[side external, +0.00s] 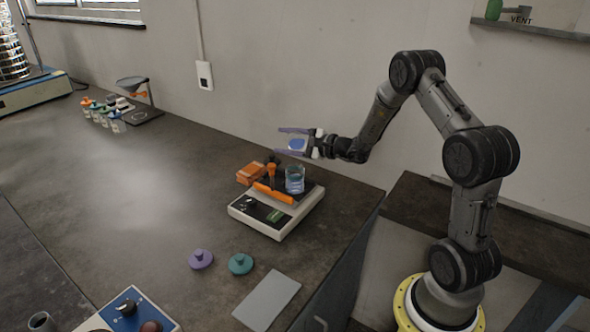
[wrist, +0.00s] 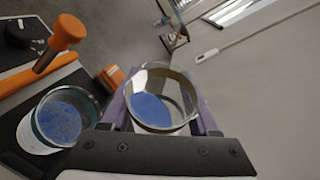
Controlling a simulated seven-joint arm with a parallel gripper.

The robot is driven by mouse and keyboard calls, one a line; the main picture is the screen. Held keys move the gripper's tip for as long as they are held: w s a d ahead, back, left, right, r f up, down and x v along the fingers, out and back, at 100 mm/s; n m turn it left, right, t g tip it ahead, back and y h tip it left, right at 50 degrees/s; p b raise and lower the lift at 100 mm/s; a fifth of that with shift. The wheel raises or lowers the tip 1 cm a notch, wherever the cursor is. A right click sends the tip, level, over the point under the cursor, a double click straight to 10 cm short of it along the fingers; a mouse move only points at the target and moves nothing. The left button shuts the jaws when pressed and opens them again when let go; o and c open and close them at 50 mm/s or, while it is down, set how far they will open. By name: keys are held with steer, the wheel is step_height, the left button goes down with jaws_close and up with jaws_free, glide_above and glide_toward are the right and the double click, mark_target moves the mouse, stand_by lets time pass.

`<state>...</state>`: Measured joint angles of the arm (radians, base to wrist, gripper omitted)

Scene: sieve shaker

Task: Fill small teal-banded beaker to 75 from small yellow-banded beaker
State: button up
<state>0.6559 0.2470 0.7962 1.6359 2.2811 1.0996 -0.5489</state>
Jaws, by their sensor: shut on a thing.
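The small teal-banded beaker (side external: 295,184) stands upright on the balance (side external: 262,213). In the wrist view the teal-banded beaker (wrist: 36,128) is at lower left with blue, grainy-looking contents. My gripper (side external: 297,143) is shut on a small clear beaker, above the teal-banded one and apart from it. In the wrist view this beaker (wrist: 185,88) sits between the fingers with a yellowish rim, seemingly the yellow-banded one. Its blue contents lie toward one side, and it looks tilted. The balance's reading is too small to make out.
An orange-handled tool (side external: 271,170) stands at the balance, with an orange box (side external: 250,174) behind. Purple (side external: 201,259) and teal (side external: 240,264) knobbed lids and a grey plate (side external: 268,300) lie in front. Several small bottles (side external: 103,113) stand far left. The left bench middle is clear.

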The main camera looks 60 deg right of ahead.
steer(key=shift+r+n, duration=0.15)
steer(key=shift+n, duration=0.15)
stand_by(0.6)
steer(key=shift+f+n+t, duration=0.35)
steer(key=shift+n+t, duration=0.05)
steer(key=shift+n, duration=0.3)
stand_by(1.8)
steer(key=shift+r, duration=0.1)
stand_by(0.8)
steer(key=shift+r+m, duration=0.25)
steer(key=shift+m, duration=0.15)
steer(key=shift+m+g, duration=0.4)
steer(key=shift+m, duration=0.2)
steer(key=shift+f+m+g, duration=0.3)
steer(key=shift+f+m, duration=0.1)
steer(key=shift+m, duration=0.1)
steer(key=shift+y, duration=0.3)
